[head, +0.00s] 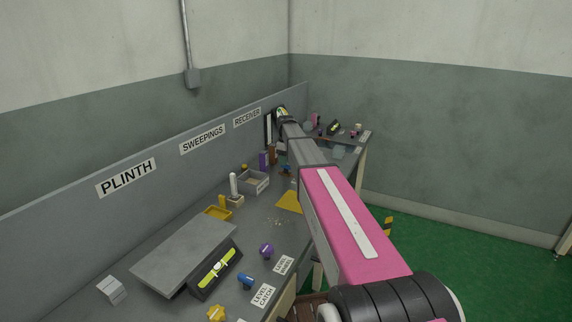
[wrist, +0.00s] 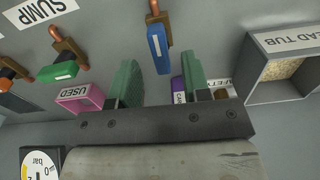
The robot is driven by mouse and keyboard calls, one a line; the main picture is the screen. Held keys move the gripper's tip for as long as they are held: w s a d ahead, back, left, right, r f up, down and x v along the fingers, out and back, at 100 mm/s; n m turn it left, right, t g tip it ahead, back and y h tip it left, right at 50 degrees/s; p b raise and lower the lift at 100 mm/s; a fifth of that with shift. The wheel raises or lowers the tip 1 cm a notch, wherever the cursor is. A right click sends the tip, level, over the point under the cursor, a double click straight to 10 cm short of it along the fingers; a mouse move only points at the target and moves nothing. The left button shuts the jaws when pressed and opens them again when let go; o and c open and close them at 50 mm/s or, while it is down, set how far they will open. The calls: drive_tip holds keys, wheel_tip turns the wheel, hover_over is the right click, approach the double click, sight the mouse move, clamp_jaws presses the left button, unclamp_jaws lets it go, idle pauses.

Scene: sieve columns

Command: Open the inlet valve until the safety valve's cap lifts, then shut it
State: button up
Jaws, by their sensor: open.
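My gripper (wrist: 160,85) is open and empty in the wrist view, with a green pad on each finger. A blue lever handle (wrist: 158,48) on a brass-coloured pipe fitting (wrist: 156,15) shows above the gap between the fingertips. I cannot tell whether they touch it. A green lever handle (wrist: 60,71) on another copper-and-brass fitting is to the left. No readable label says which is the inlet valve. A partly hidden label ending in "FETY" (wrist: 219,86) is by the right finger, with a small brass part beside it. The safety valve's cap cannot be made out.
A pressure gauge (wrist: 42,162) is at lower left, its needle mostly cut off. A pink "USED" box (wrist: 78,98) and a grey tub (wrist: 253,68) flank the fingers. In the head view, a grey plinth (head: 180,255) and loose knobs occupy the near bench.

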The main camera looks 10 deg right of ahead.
drive_tip(key=shift+f, duration=1.2)
clamp_jaws()
